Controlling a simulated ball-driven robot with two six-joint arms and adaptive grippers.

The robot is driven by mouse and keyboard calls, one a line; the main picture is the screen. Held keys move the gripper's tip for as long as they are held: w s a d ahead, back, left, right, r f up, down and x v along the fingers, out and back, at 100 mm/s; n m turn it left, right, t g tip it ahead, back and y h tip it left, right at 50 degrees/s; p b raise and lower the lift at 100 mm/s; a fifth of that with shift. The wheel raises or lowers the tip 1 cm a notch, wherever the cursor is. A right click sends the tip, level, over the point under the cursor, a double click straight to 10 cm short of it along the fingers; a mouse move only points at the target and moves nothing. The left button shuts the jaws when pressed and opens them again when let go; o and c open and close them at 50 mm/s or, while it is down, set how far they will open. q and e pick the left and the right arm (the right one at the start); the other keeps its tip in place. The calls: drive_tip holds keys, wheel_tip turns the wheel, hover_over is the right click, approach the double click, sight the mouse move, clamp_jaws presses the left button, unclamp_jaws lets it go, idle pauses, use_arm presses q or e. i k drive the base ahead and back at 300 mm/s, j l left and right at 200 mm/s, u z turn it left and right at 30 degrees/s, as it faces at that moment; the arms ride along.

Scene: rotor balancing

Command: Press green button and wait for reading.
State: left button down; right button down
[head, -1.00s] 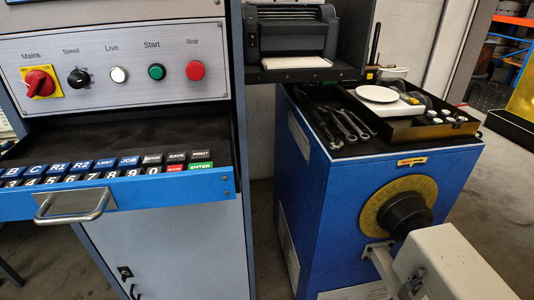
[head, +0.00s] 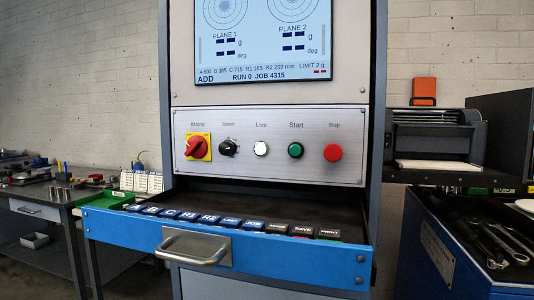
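The green Start button (head: 295,150) sits on the grey control panel (head: 270,172), between the white Live button (head: 261,149) and the red Stop button (head: 333,152). Above the panel, the screen (head: 262,40) shows PLANE 1 and PLANE 2 with dashes in place of g and deg values. Its lower lines read "RUN 0 JOB 4315", "ADD" and "LIMIT 2 g". Neither of my grippers shows in the head view.
An open blue keyboard drawer (head: 300,262) with a metal handle (head: 192,247) juts out below the panel. A printer (head: 435,140) stands at the right, above a blue cabinet (head: 425,250) with wrenches. A workbench (head: 50,190) stands at the left.

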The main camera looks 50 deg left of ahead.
sight(295, 150)
drive_tip(key=u, duration=1.45)
